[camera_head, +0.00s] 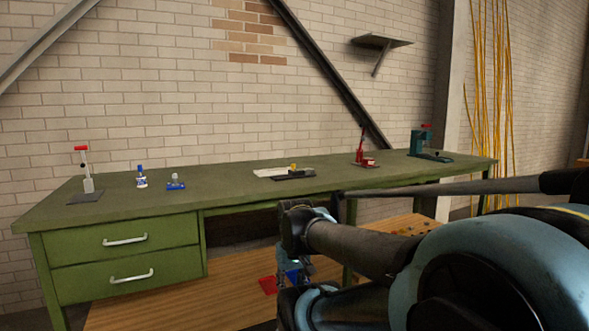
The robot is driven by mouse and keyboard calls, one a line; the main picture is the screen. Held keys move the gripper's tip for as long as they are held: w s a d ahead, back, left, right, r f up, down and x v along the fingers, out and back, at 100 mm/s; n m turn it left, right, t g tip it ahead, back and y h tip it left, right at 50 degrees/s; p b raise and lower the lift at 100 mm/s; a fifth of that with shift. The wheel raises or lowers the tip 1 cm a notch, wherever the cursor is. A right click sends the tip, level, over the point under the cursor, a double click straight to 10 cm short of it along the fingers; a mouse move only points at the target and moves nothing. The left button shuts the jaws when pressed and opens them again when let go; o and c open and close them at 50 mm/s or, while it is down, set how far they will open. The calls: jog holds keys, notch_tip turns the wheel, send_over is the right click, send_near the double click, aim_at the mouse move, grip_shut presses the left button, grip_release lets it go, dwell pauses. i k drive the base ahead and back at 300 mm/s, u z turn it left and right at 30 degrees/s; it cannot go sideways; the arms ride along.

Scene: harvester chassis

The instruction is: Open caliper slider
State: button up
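A dark, flat tool with a small yellow piece on top (293,172) lies on a pale sheet (266,173) near the middle of the green bench (225,190). It may be the caliper, but it is too small to tell its jaws or slider position. My arm comes in from the right, in front of the bench. What looks like my gripper (291,272) hangs below the bench top at the front, apart from the tool and partly hidden by my arm. Its fingers are too small and covered to tell whether they are open or shut.
On the bench stand a red-handled clamp (86,170), a blue-and-white bottle (141,177), a small blue item (175,183), a red hand press (362,154) and a teal tool (427,146). Drawers (125,239) are shut. A lower wooden shelf (180,290) holds a red piece (268,285).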

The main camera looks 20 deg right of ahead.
aim_at(293, 172)
jog(key=z, duration=0.5)
jog(key=i, duration=1.2)
jog(key=u, duration=0.25)
